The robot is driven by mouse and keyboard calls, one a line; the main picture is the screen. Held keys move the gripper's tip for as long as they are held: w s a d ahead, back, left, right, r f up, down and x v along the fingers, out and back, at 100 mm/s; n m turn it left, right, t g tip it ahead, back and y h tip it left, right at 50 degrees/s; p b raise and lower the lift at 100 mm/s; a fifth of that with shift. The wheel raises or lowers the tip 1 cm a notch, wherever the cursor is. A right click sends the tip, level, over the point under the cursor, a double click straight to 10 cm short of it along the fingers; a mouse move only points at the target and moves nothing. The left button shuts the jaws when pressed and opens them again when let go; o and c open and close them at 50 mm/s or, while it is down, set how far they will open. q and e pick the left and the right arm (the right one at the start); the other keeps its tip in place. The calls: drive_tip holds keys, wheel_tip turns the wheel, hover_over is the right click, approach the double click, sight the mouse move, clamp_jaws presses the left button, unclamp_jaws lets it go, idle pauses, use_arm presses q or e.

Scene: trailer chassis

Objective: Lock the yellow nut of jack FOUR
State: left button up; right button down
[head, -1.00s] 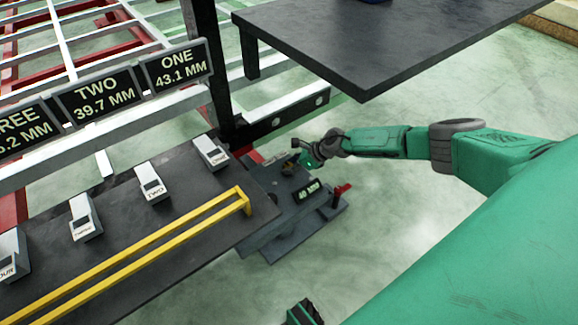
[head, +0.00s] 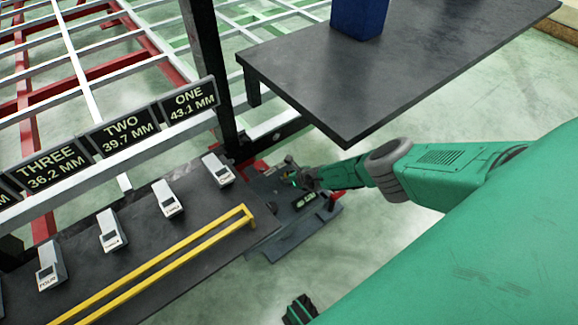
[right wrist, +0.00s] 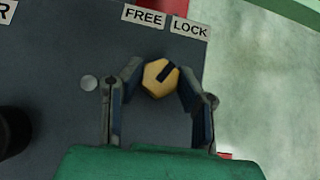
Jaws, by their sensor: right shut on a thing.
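The yellow nut (right wrist: 155,85) is a hexagon with a dark slot mark, in the middle of the right wrist view. Its mark points up and right, toward the LOCK label (right wrist: 189,29); the FREE label (right wrist: 143,17) is left of that. My right gripper (right wrist: 160,74) is shut on the nut, one finger on each side. In the head view my right gripper (head: 303,179) is at the dark jack unit (head: 300,235), low beside the black post; the nut is too small to make out there. My left gripper is not in view.
A dark shelf (head: 90,235) at left holds several grey labelled devices and a yellow rail (head: 150,265). Signs ONE (head: 190,103), TWO (head: 122,133) and THREE (head: 52,167) hang above it. A dark table (head: 400,75) with a blue box (head: 360,18) overhangs behind my right arm.

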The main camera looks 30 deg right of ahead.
drive_tip(key=shift+s+f+m+h, duration=0.15)
drive_tip(key=shift+s+m+h, duration=0.05)
drive_tip(key=shift+m+h, duration=0.35)
drive_tip(key=shift+w+a+m+h+p, duration=0.1)
drive_tip(key=shift+w+m+h+p, duration=0.15)
drive_tip(key=shift+m+h, duration=0.45)
drive_tip(key=shift+m, duration=0.25)
drive_tip(key=shift+s, duration=0.2)
drive_tip(key=c, duration=1.2)
unclamp_jaws()
drive_tip(key=shift+w, duration=0.25)
